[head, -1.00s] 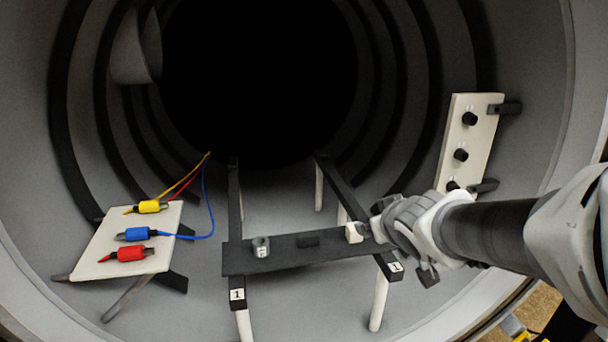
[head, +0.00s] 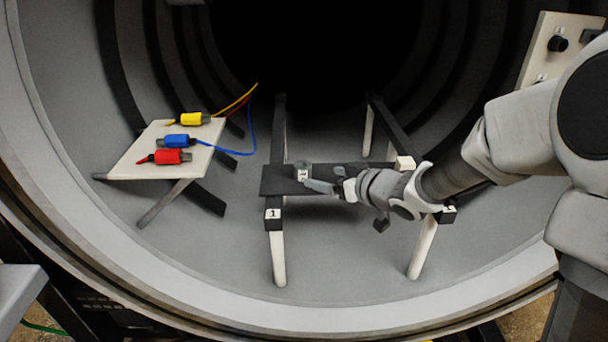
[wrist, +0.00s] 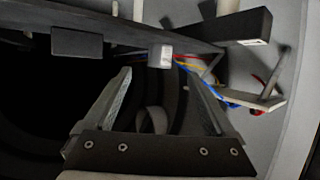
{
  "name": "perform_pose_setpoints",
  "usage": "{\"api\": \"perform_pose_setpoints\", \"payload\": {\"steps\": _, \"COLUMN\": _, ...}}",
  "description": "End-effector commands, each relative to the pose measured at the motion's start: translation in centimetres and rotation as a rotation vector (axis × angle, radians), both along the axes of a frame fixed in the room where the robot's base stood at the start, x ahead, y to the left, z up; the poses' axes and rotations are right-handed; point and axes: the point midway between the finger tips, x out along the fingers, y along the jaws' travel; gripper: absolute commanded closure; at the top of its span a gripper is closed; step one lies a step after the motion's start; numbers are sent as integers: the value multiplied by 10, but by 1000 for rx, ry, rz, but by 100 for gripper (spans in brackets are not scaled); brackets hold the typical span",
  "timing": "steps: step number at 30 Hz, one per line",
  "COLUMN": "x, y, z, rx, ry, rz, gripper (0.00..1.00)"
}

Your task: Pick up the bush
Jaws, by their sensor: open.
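The bush is a small grey cylinder (head: 302,172) with a pale label, standing on the left part of a dark crossbar (head: 275,181). In the wrist view the bush (wrist: 161,56) shows just beyond and between my fingertips, at the edge of the crossbar (wrist: 115,36). My gripper (head: 328,181) is open and reaches in from the right, its fingertips close to the bush. In the wrist view the fingers of my gripper (wrist: 154,73) are wide apart with nothing between them. Whether a finger touches the bush cannot be told.
A white block (head: 405,163) sits on the crossbar's right end. A dark block (wrist: 75,42) is on the bar in the wrist view. Dark rails on white legs (head: 278,258) support the bar. A tilted white board (head: 138,157) at left carries yellow, blue and red plugs with cables.

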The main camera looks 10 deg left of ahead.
Motion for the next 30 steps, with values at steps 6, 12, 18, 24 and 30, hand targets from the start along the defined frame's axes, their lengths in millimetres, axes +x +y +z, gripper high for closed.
{"api": "perform_pose_setpoints", "payload": {"steps": 6, "x": 26, "y": 29, "z": -18, "rx": 1, "ry": 1, "rz": 1, "gripper": 10}}
{"api": "perform_pose_setpoints", "payload": {"steps": 12, "x": 35, "y": 37, "z": -20, "rx": 0, "ry": 0, "rz": 0, "gripper": 10}}
{"api": "perform_pose_setpoints", "payload": {"steps": 18, "x": 51, "y": 56, "z": -23, "rx": 0, "ry": -1, "rz": 1, "gripper": 10}}
{"api": "perform_pose_setpoints", "payload": {"steps": 24, "x": 67, "y": 72, "z": -30, "rx": -1, "ry": 0, "rz": -1, "gripper": 10}}
{"api": "perform_pose_setpoints", "payload": {"steps": 30, "x": 69, "y": 74, "z": -30, "rx": -1, "ry": 0, "rz": -2, "gripper": 10}}
